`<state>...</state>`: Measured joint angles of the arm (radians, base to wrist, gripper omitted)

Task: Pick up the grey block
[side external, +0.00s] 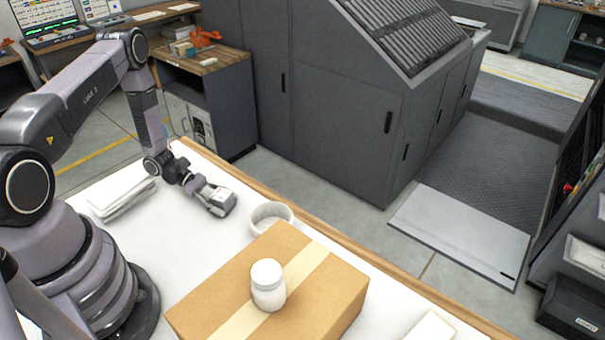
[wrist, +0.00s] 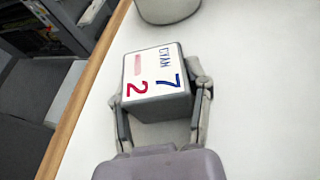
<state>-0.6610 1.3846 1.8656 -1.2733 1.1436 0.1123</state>
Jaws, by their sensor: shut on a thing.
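The grey block (wrist: 157,84) is between the two fingers of my gripper (wrist: 160,115) in the wrist view. Its pale top face carries the writing "CYAN", a blue 7, a red 2 and a pinkish bar. The fingers are shut on its two sides. In the side view the block (side external: 220,202) shows at the end of my gripper (side external: 207,192), over the white table near its back edge. I cannot tell whether the block touches the table.
A white round bowl (side external: 271,217) stands just right of the block; a round vessel (wrist: 167,8) shows ahead in the wrist view. A cardboard box (side external: 325,287) with a white jar (side external: 268,287) on top is in front. A pale flat stack (side external: 122,198) lies left. The wooden table edge (wrist: 85,95) runs close by.

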